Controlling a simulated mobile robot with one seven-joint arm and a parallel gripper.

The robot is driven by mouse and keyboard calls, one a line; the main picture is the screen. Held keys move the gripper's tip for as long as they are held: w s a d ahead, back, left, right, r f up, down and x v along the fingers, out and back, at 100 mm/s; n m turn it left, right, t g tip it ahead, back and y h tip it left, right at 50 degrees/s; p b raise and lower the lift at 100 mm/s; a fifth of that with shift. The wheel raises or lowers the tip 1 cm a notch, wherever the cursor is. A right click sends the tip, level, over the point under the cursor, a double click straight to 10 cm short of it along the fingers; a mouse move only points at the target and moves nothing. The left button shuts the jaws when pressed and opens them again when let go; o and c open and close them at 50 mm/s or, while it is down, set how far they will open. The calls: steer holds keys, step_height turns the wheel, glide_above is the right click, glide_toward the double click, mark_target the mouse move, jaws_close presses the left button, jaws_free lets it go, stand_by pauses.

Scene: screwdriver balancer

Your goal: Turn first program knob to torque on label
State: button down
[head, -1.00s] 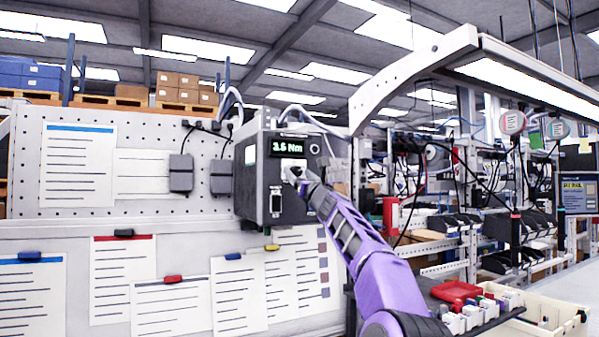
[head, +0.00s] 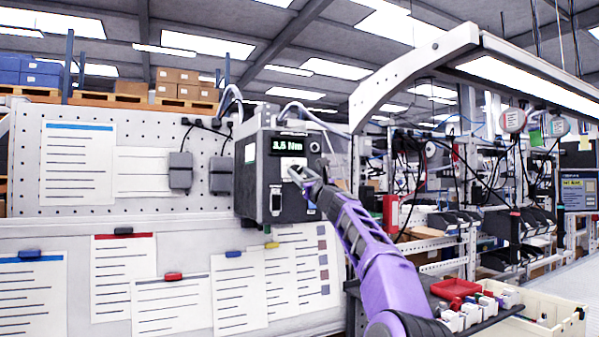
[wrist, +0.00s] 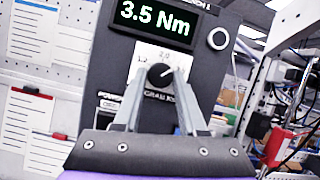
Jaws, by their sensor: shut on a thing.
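The dark controller box (head: 246,190) hangs on the pegboard, and its lit green display (wrist: 155,22) reads 3.5 Nm. Below the display, the black round program knob (wrist: 160,75) sits on a white label plate (wrist: 150,52). The plate carries small numbers; 1,2 at the left and 2,0 at the top seem legible, the rest is covered. A pale mark on the knob seems to point up and right. My gripper (wrist: 160,80) has one finger on each side of the knob, shut on it. In the head view my gripper (head: 294,172) hides most of the knob.
A round button (wrist: 218,38) sits right of the display. Paper sheets (head: 124,275) hang left and below the box. A cream bin (head: 555,325) and a red tray (head: 456,288) stand at the lower right. Cables hang above the box.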

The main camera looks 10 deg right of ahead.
steer(key=shift+c, duration=2.4)
jaws_free()
steer(key=shift+s+d+f+b, duration=0.25)
steer(key=shift+s+f+b, duration=0.2)
steer(key=shift+b, duration=0.55)
steer(key=b+v, duration=0.9)
steer(key=v, duration=0.7)
steer(key=shift+s+r, duration=0.2)
steer(key=shift+r, duration=0.1)
steer(key=shift+d, duration=0.1)
